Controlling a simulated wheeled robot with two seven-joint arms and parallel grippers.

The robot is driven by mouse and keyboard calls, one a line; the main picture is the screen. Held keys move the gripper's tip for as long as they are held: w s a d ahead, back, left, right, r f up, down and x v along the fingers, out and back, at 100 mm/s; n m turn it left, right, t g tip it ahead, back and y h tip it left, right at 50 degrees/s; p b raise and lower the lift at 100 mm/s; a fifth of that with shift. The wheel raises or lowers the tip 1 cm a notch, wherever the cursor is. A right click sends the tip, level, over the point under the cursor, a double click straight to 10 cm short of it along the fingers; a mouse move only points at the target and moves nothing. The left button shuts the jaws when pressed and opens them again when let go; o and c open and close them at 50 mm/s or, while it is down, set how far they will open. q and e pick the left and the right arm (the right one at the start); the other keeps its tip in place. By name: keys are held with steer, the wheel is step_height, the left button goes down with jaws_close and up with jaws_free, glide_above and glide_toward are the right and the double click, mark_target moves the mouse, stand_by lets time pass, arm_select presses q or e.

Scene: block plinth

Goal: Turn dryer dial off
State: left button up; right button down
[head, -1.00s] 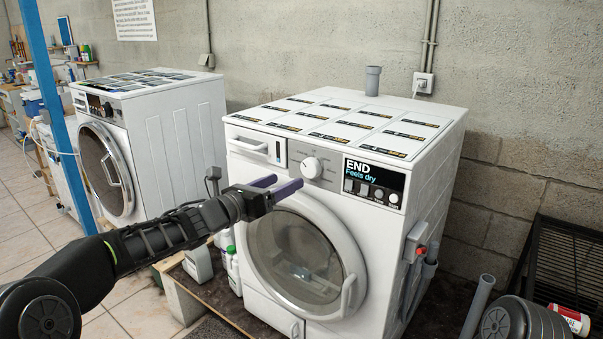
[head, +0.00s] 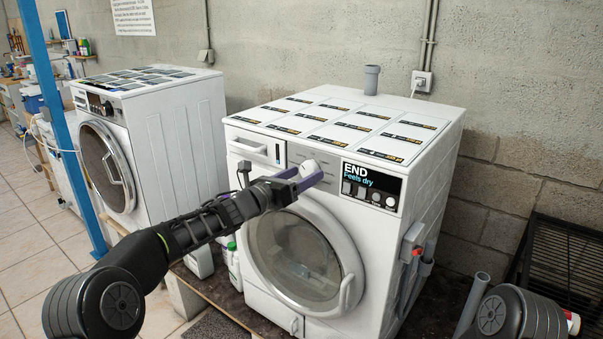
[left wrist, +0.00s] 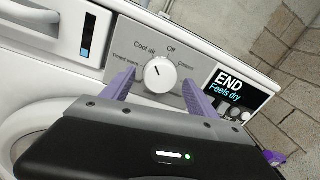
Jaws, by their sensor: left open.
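The dryer (head: 335,240) is white with a round door, and its display reads "END Feels dry". Its white dial (left wrist: 160,75) sits on the grey panel, with "Cool air", "Off" and other labels around it. The dial's mark seems to point to the upper left, toward "Cool air". My left gripper (head: 305,177) is open in front of the panel. In the left wrist view its two purple fingers are on either side of the dial; I cannot tell whether they touch it. In the head view the dial (head: 313,166) is partly hidden by a finger. My right gripper does not show clearly.
A second white machine (head: 150,140) stands to the left. A grey box with a red button (head: 411,243) is on the dryer's right side. A black rack (head: 565,265) stands at the right. Bottles (head: 230,265) stand below my left forearm.

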arm_select(q)
steer(key=shift+c, duration=0.3)
steer(key=c, duration=1.3)
